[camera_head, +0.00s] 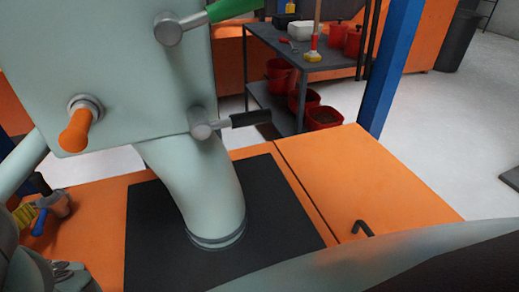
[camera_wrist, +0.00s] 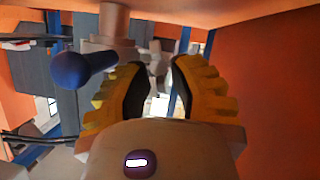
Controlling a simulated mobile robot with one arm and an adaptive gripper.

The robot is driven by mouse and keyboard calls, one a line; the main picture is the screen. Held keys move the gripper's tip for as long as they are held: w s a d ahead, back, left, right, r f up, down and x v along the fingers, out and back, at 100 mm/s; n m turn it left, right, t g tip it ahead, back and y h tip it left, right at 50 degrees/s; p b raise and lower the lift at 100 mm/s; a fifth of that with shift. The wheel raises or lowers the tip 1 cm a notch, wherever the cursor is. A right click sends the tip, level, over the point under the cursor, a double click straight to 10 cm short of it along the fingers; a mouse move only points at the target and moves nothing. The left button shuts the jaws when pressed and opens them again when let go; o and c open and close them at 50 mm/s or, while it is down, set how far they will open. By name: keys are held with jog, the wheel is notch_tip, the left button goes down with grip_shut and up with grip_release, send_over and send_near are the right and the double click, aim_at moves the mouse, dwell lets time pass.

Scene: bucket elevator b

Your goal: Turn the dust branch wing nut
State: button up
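I cannot make out a clear wing nut, nor tell which fitting is the dust branch one. In the wrist view, a blue-ended lever (camera_wrist: 85,70) on a grey fitting (camera_wrist: 112,25) stands just left of my gripper (camera_wrist: 158,75). The gripper's two yellow fingers with dark pads are apart, with no object clearly held between them. In the head view, a yellow finger of my gripper (camera_head: 25,215) shows at the lower left, beside a blue handle (camera_head: 40,221) and a brownish-grey fitting (camera_head: 60,205). Much of the gripper is hidden or cut off there.
A pale housing (camera_head: 130,75) carries an orange knob (camera_head: 75,130), a green lever (camera_head: 232,9) and a black lever (camera_head: 250,118). Its pipe (camera_head: 205,185) meets a black plate on the orange cabinet (camera_head: 360,180). A blue post (camera_head: 390,65) stands at right. An orange surface (camera_wrist: 275,90) flanks my gripper.

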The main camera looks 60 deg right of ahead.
jog(key=shift+w+d, duration=0.15)
jog(key=shift+d, duration=0.05)
jog(key=shift+o, duration=0.4)
jog(key=shift+a+f, duration=0.1)
grip_shut()
